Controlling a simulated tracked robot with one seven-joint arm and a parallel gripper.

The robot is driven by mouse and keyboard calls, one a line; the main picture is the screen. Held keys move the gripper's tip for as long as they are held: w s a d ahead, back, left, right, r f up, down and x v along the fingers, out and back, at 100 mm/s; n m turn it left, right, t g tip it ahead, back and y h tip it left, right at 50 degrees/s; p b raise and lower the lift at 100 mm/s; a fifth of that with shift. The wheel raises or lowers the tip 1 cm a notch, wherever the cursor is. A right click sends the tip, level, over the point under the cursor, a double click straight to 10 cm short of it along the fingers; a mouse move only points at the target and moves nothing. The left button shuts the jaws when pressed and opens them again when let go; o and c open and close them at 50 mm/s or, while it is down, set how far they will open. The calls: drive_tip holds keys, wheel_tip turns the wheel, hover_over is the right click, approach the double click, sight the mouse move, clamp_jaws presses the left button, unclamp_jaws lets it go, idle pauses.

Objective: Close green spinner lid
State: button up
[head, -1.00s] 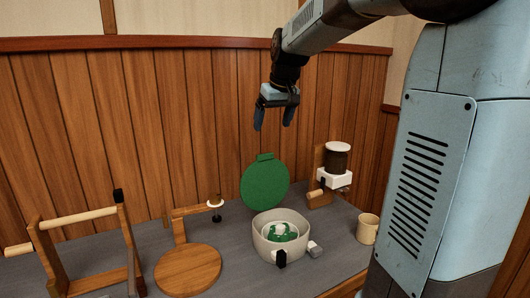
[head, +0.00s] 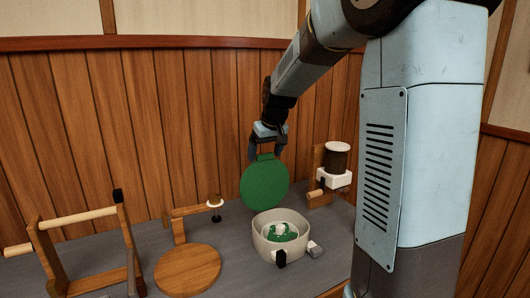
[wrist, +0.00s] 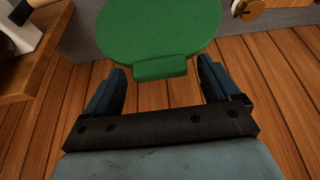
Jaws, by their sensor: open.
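The green lid (head: 265,184) stands raised, nearly upright, behind the pale round spinner bowl (head: 266,243), which has a white and green inside. A small tab tops the lid. My gripper (head: 267,157) points down at the lid's top edge, its fingers open. In the wrist view the green lid (wrist: 158,30) fills the top middle. Its tab (wrist: 160,67) lies between and just beyond the two blue fingertips of my gripper (wrist: 161,78), with a gap on each side. I see no grip on it.
A wooden stand with a dark jar and white part (head: 335,170) is close on the right. A round wooden board (head: 187,270) and a wooden frame with a pale roller (head: 78,218) are on the left. The wood-panelled wall (head: 150,130) rises behind the grey table.

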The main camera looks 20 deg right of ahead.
drive_tip(key=shift+c, duration=0.2)
drive_tip(key=c, duration=1.5)
drive_tip(key=shift+a, duration=0.1)
